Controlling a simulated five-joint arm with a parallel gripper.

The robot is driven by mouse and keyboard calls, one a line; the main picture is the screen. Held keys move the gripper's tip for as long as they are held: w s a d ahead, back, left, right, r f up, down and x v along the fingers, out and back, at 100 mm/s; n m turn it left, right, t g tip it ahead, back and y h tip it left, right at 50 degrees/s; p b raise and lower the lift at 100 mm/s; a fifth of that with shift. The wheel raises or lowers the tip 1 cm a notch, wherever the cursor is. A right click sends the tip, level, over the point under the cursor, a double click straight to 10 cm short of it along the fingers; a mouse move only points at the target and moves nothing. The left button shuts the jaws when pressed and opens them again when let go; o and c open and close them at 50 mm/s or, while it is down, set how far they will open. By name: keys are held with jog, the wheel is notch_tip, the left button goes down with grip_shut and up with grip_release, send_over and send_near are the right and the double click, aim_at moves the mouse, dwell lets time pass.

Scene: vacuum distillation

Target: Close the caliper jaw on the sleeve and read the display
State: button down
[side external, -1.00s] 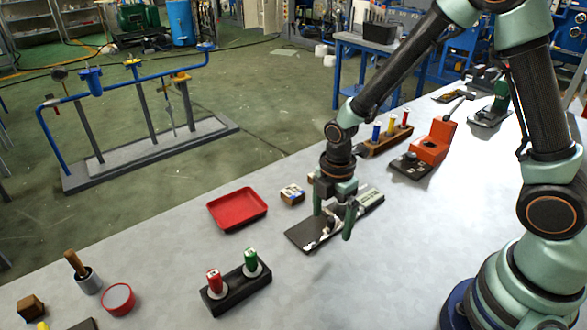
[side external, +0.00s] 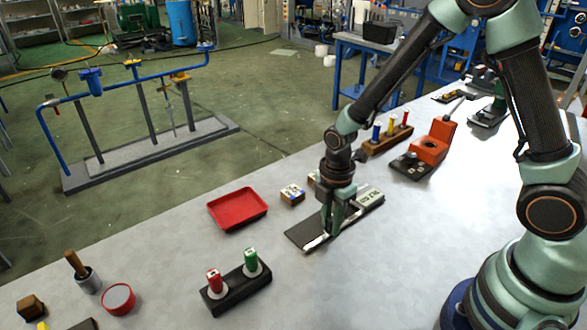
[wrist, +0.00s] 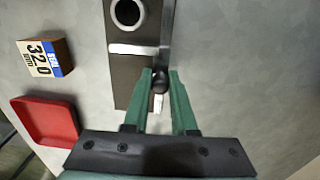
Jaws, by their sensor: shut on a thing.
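The caliper lies on a dark board (side external: 306,232). My gripper (side external: 331,230) is low over the board. In the wrist view its green fingers (wrist: 160,78) are shut on a dark round knob (wrist: 160,83) beside the metal bar.
A red tray (side external: 238,209) and a small block (side external: 292,194) labelled 32.0 mm lie left of the board. A dark rack (side external: 236,288) with red and green plugs stands nearer. An orange device (side external: 431,148) stands behind. Table right of the board is clear.

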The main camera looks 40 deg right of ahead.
jog(key=shift+d, duration=1.6)
dwell(1.6)
jog(key=c, duration=0.7)
grip_release()
jog(key=shift+r, duration=0.1)
jog(key=shift+r, duration=3.4)
